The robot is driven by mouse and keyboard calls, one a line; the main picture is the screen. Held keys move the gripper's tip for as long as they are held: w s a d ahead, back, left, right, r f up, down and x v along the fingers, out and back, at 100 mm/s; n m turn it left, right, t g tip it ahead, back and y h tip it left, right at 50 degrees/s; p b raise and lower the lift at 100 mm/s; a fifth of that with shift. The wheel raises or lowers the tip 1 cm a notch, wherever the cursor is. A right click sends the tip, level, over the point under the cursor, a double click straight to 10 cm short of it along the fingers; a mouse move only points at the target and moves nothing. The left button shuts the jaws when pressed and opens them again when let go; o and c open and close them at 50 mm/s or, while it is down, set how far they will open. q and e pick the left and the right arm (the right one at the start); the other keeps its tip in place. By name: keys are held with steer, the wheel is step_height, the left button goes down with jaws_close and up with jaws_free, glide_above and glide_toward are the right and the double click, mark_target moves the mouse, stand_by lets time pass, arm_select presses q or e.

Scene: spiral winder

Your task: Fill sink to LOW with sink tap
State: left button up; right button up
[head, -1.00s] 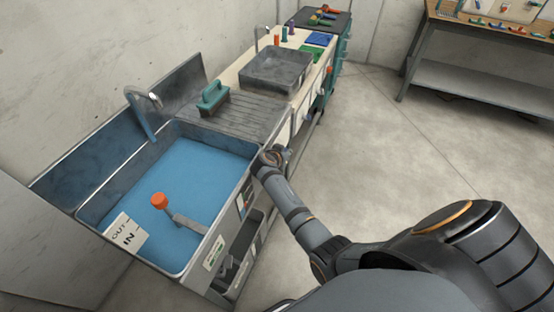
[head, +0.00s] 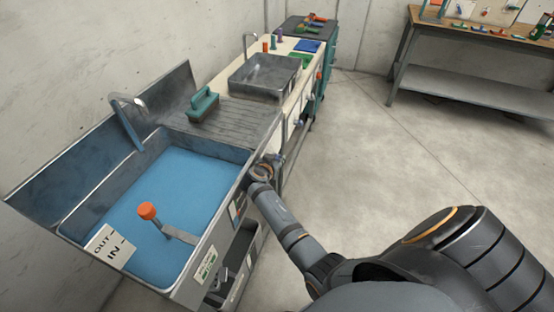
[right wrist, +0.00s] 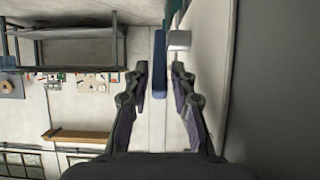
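A large steel sink (head: 66,222) stands at left with flat blue, water-like fill in its basin. A curved tap (head: 128,122) rises at its back rim; I cannot make out a stream. A smaller grey sink (head: 262,92) with a thin tap (head: 246,46) sits farther along the counter and looks empty. No LOW mark is readable. My right gripper (head: 266,166) is at the large sink's front right corner. In the right wrist view my right gripper (right wrist: 161,68) is open, with a blue bar (right wrist: 160,50) between or beyond its fingertips, apart from both. My left gripper is out of view.
An orange-topped lever (head: 147,211) and an OUT/IN card (head: 110,246) are at the large sink. A workbench (head: 470,45) stands at back right. The floor between is clear.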

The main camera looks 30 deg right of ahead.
steer(key=shift+r, duration=0.4)
step_height(320, 180, up, 9)
steer(key=shift+r, duration=0.15)
stand_by(1.0)
